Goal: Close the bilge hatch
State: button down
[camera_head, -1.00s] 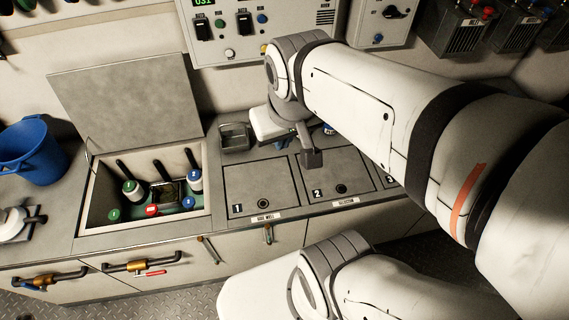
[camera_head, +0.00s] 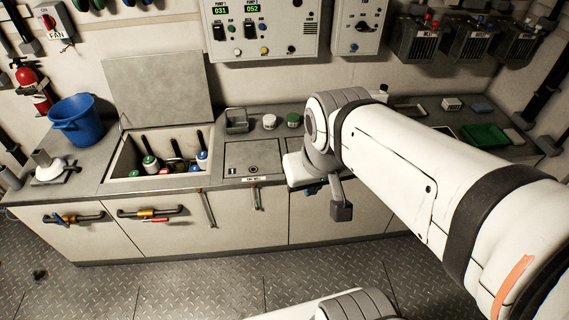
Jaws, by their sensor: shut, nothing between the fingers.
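An open hatch stands at the left of the counter. Its grey square lid (camera_head: 158,88) is raised and leans back near the wall. The open well (camera_head: 125,160) below it holds several dark-handled items with green, red and blue ends. No label naming it the bilge hatch is readable. My gripper (camera_head: 341,211) is shut and empty, pointing down, to the right of the open well and apart from the lid. Part of it is hidden by my wrist. A closed hatch marked 1 (camera_head: 253,156) lies between the well and my gripper.
A blue bucket (camera_head: 77,120) stands left of the lid. A grey container (camera_head: 237,121) and two jars (camera_head: 270,122) stand behind the closed hatch. Pipe handles (camera_head: 152,212) stick out from the counter front. A control panel (camera_head: 262,28) hangs above. The floor in front is clear.

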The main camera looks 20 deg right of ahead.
aim_at(170, 88)
jog(key=z, duration=0.25)
jog(key=i, duration=0.95)
jog(key=z, duration=2)
jog(key=k, duration=1.25)
jog(key=u, duration=1.6)
